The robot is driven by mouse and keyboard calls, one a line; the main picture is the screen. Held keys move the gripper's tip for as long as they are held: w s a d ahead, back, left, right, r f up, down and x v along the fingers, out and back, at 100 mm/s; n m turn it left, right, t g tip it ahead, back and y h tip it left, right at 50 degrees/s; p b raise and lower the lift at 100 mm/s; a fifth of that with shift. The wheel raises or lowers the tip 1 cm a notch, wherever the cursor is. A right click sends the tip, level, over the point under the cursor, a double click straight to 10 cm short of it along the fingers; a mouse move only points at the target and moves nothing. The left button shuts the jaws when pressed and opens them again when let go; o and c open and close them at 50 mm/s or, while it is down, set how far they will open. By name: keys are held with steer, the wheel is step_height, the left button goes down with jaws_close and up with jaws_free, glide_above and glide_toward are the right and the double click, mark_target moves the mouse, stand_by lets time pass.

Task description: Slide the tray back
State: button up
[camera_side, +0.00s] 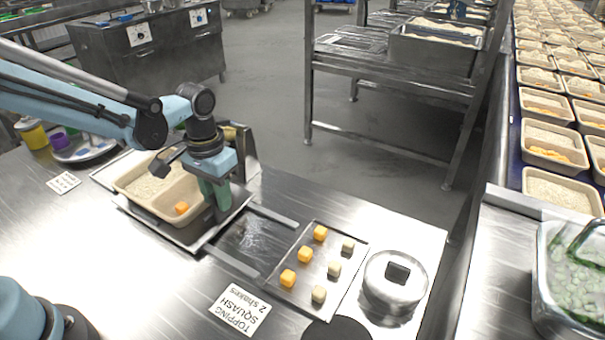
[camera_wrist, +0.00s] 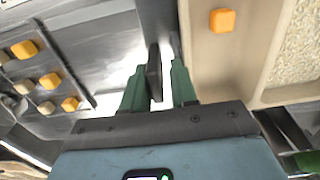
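A metal tray (camera_side: 193,243) stands on the left of the steel table and carries a beige two-part container (camera_side: 143,203). One compartment holds rice (camera_side: 148,187), the other a single orange cube (camera_side: 182,208). My gripper (camera_side: 213,203) points down at the tray's right end, beside the container. In the wrist view the two green fingers of my gripper (camera_wrist: 164,75) are close together with a narrow bright gap. A grey metal strip (camera_wrist: 158,20) runs up from the fingertips, beside the container wall (camera_wrist: 190,60). I cannot tell whether the fingers clasp it.
Two metal rails (camera_side: 232,262) run right from the tray with bare surface between them. A shallow pan (camera_side: 330,248) with orange and beige cubes lies at their right end. Right of it stands a round lidded metal pot (camera_side: 390,285). A label card (camera_side: 240,309) lies in front.

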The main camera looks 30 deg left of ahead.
step_height(320, 180, up, 11)
stand_by(0.5)
steer(key=shift+s, duration=0.15)
steer(key=s+a+f+t, duration=0.2)
steer(key=s+a+t, duration=0.1)
steer(key=s+t, duration=0.4)
steer(key=shift+s+a, duration=0.15)
steer(key=shift+s, duration=0.05)
